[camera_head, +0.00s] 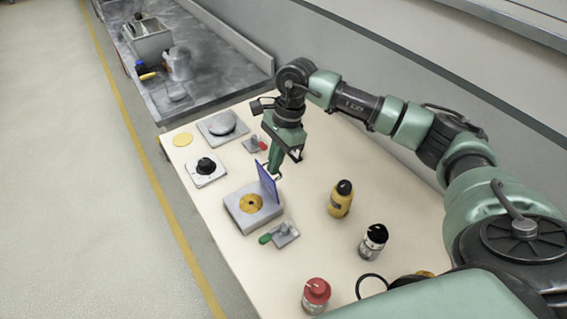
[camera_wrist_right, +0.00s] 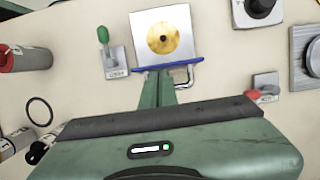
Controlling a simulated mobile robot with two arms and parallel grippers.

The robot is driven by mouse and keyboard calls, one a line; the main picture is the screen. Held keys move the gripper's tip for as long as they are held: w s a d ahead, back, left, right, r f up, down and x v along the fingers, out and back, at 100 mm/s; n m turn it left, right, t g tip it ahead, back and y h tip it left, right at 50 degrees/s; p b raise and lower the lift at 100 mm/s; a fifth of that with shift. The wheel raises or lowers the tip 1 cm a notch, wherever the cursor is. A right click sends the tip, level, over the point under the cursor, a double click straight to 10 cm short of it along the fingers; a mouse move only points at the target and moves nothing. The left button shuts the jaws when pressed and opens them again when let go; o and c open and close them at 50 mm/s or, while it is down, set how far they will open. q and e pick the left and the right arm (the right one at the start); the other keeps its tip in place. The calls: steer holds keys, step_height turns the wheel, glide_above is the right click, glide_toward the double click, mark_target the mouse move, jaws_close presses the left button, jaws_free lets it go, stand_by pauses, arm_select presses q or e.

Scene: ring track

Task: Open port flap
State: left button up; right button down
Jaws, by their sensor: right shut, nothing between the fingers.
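The port is a grey block with a round yellow-brown face (camera_head: 250,202) on the cream table. Its blue flap (camera_head: 267,183) stands upright on the block's far right side. In the wrist view the port (camera_wrist_right: 163,38) shows face on, with the flap (camera_wrist_right: 167,66) seen edge on as a thin blue bar. My right gripper (camera_head: 274,174) is shut and empty, pointing down right behind the flap. In the wrist view its fingers (camera_wrist_right: 158,90) end close to the flap; I cannot tell whether they touch it. My left gripper is not in view.
A green-handled switch (camera_head: 283,234) lies right beside the port. A black knob plate (camera_head: 206,168), a red-handled switch (camera_head: 255,144) and a round grey disc plate (camera_head: 222,126) stand farther back. Yellow (camera_head: 341,199), black-capped (camera_head: 373,242) and red-capped (camera_head: 316,295) bottles stand nearer.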

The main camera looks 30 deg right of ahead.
steer(key=shift+d, duration=0.1)
steer(key=b+v, duration=0.2)
steer(key=v, duration=0.5)
steer(key=shift+r, duration=0.35)
steer(key=shift+d, duration=0.1)
